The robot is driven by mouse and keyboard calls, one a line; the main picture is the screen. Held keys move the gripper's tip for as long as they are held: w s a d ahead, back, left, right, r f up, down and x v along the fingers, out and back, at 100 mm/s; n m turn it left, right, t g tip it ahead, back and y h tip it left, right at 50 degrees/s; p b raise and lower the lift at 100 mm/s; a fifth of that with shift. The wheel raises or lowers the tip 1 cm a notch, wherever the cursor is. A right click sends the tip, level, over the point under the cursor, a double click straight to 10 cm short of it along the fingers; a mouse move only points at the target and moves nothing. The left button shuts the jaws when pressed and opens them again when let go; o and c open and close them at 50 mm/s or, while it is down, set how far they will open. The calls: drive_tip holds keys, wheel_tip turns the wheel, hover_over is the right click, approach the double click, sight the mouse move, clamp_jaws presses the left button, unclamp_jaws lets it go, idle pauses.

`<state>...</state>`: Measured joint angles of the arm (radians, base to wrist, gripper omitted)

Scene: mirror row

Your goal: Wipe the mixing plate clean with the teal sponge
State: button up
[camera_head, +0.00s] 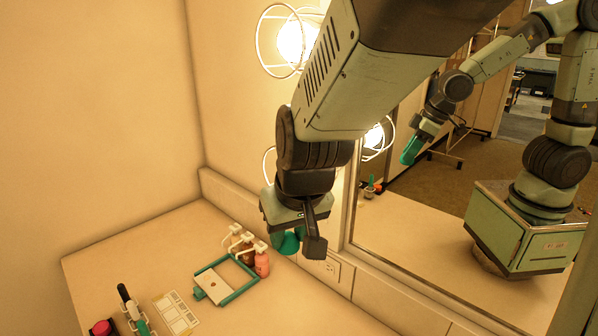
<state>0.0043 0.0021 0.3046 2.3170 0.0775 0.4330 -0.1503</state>
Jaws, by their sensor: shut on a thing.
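My gripper (298,238) points down above the back of the counter, near the mirror. One dark finger shows; the other is hidden. It is shut on the teal sponge (286,243), which shows partly under my wrist. The mixing plate seems to be the pale plate (222,290) in a teal frame on the counter. It has a small dark spot on it. The plate is left of and below my gripper in the picture, and the sponge is apart from it. In the mirror my reflected gripper holds the teal sponge (411,150).
Several pump bottles (262,262) stand behind the plate, close to my gripper. A palette card (176,312), a rack with dark and teal handled tools (134,310) and a red round item (101,327) lie at the front left. The mirror (400,215) stands at right. The counter's front middle is clear.

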drive_tip(key=w+a+f+n+y, duration=0.1)
drive_tip(key=w+a+f+n, duration=0.3)
drive_tip(key=w+a+f, duration=1.95)
drive_tip(key=shift+g, duration=0.4)
drive_tip(key=shift+s+a+f, duration=0.2)
drive_tip(key=shift+a+f, duration=0.05)
drive_tip(key=shift+f, duration=0.75)
drive_tip(key=shift+s+a+f, duration=0.2)
drive_tip(key=shift+s+f, duration=0.05)
drive_tip(key=shift+f, duration=0.75)
drive_tip(key=shift+s+a+f, duration=0.2)
drive_tip(key=shift+a+f, duration=0.05)
drive_tip(key=shift+f, duration=0.75)
drive_tip(key=shift+f, duration=0.65)
